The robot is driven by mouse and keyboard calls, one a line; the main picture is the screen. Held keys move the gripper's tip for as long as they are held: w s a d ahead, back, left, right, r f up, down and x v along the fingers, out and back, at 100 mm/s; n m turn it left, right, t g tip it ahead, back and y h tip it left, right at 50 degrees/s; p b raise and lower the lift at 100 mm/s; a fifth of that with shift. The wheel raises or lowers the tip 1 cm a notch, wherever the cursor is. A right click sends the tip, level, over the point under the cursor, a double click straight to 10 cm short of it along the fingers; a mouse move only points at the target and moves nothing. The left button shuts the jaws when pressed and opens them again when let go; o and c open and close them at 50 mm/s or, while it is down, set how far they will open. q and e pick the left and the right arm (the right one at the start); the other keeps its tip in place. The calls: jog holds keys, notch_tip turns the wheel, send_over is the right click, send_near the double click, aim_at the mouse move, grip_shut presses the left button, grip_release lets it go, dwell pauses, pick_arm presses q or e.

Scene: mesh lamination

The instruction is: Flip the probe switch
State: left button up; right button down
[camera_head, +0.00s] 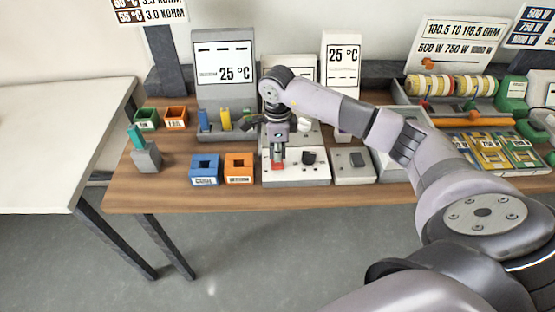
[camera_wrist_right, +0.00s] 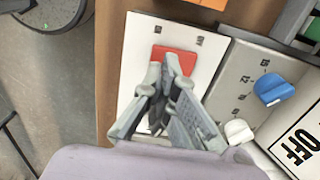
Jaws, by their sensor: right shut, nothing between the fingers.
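A red rocker switch (camera_wrist_right: 174,60) sits on a white panel (camera_wrist_right: 132,67) in the right wrist view, with small unreadable marks beside it. I take it for the probe switch, but its label cannot be read. In the head view the red switch (camera_head: 278,164) shows just under my right gripper (camera_head: 279,150). My right gripper also shows in the wrist view (camera_wrist_right: 166,72); its fingers are shut with nothing between them. The fingertips are at the near edge of the red switch; whether they touch it is unclear. My left gripper is not in view.
A black knob (camera_head: 309,157) is right of the red switch. A grey box with a dark switch (camera_head: 353,159) stands farther right. Blue (camera_head: 205,168) and orange (camera_head: 239,167) bins stand left. The wrist view shows a blue knob (camera_wrist_right: 274,89) and a white knob (camera_wrist_right: 238,131) nearby.

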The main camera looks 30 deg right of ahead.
aim_at(277, 164)
jog(key=shift+f+b, duration=0.95)
jog(key=shift+f, duration=0.2)
dwell(0.9)
jog(key=shift+r, duration=0.1)
jog(key=shift+r+p, duration=2.05)
jog(key=shift+r, duration=1.4)
